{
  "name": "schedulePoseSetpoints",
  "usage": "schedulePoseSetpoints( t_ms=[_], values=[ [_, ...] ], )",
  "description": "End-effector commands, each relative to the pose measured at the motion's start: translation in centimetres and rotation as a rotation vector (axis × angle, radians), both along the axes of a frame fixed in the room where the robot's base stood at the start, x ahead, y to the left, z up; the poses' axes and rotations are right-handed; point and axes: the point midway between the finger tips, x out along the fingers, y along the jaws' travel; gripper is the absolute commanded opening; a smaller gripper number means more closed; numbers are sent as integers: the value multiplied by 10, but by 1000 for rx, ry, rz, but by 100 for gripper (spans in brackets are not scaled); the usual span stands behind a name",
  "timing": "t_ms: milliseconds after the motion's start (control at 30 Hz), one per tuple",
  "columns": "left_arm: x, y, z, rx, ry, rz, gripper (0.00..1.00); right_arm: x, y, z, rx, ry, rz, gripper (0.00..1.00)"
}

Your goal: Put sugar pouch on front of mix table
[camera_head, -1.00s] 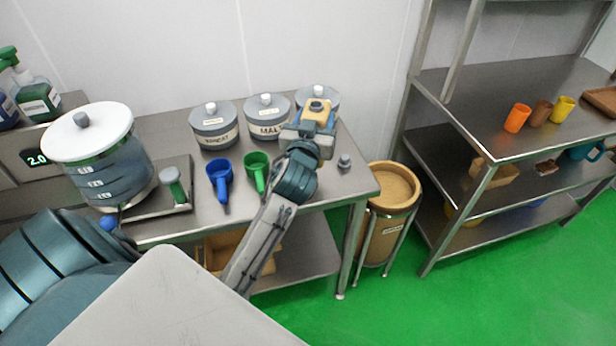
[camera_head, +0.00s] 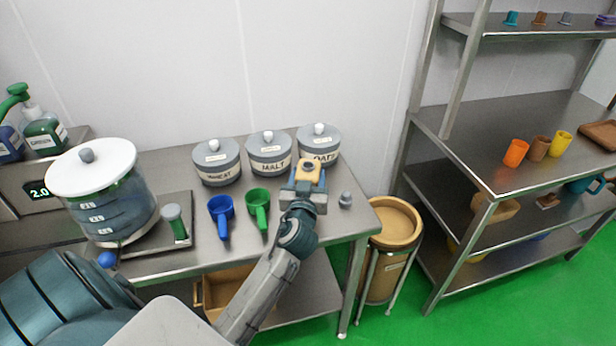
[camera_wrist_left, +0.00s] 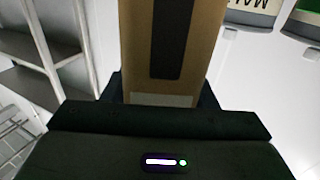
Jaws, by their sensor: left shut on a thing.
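My left gripper (camera_head: 305,190) is shut on a tan pouch (camera_head: 310,171), taken to be the sugar pouch. In the left wrist view the pouch (camera_wrist_left: 172,45) stands between the jaws as a brown body with a dark stripe; its printed name does not show. The mix table (camera_head: 165,258) is the steel table with canisters. The gripper and pouch are over its right part, in front of the oats canister (camera_head: 318,140) and right of the green scoop (camera_head: 258,205). Whether the pouch touches the tabletop is hidden. My right gripper is not in view.
The malt (camera_head: 270,152) and wheat (camera_head: 217,162) canisters stand at the back. A blue scoop (camera_head: 221,212) lies left of the green one. A small grey object (camera_head: 345,200) stands right of the gripper. A bin (camera_head: 388,225) and shelf rack (camera_head: 480,165) are further right.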

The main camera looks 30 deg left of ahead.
Motion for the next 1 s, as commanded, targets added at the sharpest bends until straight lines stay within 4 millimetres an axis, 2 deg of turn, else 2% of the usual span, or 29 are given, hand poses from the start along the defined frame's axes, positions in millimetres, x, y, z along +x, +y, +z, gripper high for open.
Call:
schedulePoseSetpoints(
  t_ms=[267,300,367,400,767,867,1000],
  values=[
    [0,0,-4,-1,0,0,11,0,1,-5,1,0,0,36],
    [0,0,-2,-1,0,0,60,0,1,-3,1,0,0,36],
    [0,0,-2,-1,0,0,72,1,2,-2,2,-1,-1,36],
    [0,0,-2,-1,0,0,74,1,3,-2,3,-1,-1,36],
    [-2,-1,0,-1,0,0,74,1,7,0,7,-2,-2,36],
    [-15,-9,-3,-6,0,-1,74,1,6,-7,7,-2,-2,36],
    [-43,-22,-5,-6,1,0,74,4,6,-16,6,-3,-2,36]
  ],
)
